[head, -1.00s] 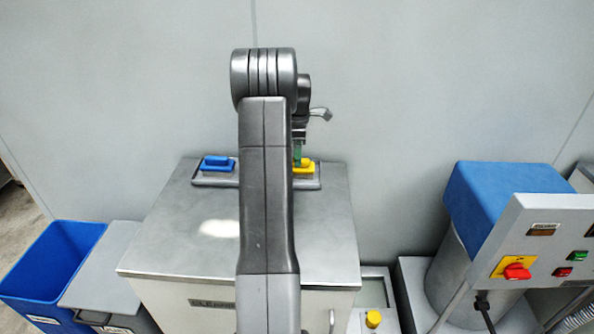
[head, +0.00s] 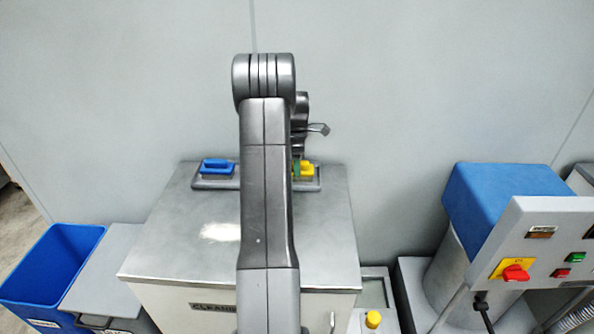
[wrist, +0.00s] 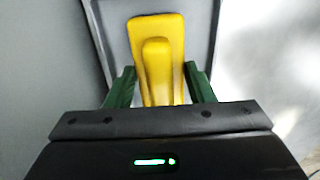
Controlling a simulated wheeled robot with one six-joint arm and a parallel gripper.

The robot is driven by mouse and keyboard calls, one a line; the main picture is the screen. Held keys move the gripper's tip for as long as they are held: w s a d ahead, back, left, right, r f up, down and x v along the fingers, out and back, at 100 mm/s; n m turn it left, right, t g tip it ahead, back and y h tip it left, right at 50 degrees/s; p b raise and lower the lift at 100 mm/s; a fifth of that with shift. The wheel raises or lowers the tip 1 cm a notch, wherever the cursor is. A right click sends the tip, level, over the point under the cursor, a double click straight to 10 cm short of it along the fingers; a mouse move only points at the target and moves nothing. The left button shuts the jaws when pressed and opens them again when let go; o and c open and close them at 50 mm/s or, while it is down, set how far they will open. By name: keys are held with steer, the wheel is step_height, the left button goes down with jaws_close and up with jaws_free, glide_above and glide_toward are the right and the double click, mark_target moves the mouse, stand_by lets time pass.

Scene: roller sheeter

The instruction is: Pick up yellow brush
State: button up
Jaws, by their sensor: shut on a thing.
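The yellow brush (head: 308,168) sits at the right end of a grey tray on top of the steel cabinet, partly hidden behind my arm in the head view. In the wrist view the yellow brush (wrist: 157,50) lies between the two green fingers of my gripper (wrist: 160,88), with its raised handle toward me. My gripper (head: 297,168) is shut on the brush handle. The brush appears still at tray level; whether it is lifted clear of the tray cannot be told.
A blue brush (head: 217,166) sits at the left end of the tray (head: 228,184). The cabinet top (head: 190,230) is otherwise clear. A wall stands close behind. A blue bin (head: 50,262) is at left, and a control panel (head: 540,250) at right.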

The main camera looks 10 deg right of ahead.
step_height(320, 180, up, 10)
steer(key=shift+b, duration=0.75)
